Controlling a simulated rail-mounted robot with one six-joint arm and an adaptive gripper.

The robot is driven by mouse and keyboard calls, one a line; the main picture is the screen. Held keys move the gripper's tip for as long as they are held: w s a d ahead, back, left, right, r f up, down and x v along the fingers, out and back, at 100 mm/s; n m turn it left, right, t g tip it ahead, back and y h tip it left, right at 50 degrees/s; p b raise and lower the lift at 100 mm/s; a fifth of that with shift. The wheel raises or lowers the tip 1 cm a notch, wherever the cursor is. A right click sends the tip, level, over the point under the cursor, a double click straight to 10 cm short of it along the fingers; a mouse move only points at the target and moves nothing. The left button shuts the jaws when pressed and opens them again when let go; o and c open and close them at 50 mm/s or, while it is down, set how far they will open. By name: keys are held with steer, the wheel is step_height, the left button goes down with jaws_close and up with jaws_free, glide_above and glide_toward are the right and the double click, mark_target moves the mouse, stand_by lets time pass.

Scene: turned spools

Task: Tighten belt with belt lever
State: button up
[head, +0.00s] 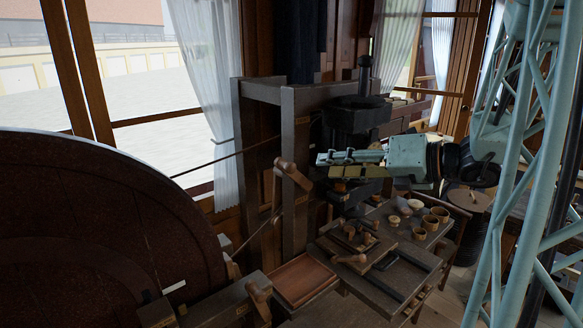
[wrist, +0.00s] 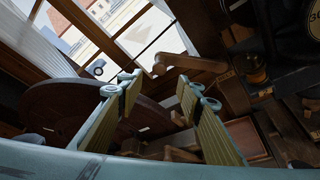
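A wooden lever (head: 292,174), which looks like the belt lever, sits on the dark upright post left of my gripper. In the wrist view a wooden lever (wrist: 192,62) shows beyond the right fingertip. A thin dark belt (head: 215,161) runs from the big dark wheel (head: 110,225) toward the post; I cannot tell how taut it is. My gripper (head: 322,160) points left toward the lever, with a gap between them. In the wrist view my gripper (wrist: 160,83) is open, its two fingers apart with nothing between them.
A work table with small wooden bowls (head: 393,220) and cups (head: 440,214) stands below my arm. A reddish-brown tray (head: 302,280) lies below the post. Another wooden handle (head: 260,296) is at the bottom left. A window with a white curtain (head: 205,90) is behind.

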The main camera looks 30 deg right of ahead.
mark_target(294, 167)
steer(key=shift+w+a, duration=0.1)
steer(key=shift+a, duration=0.05)
steer(key=shift+x, duration=6.8)
jaws_close()
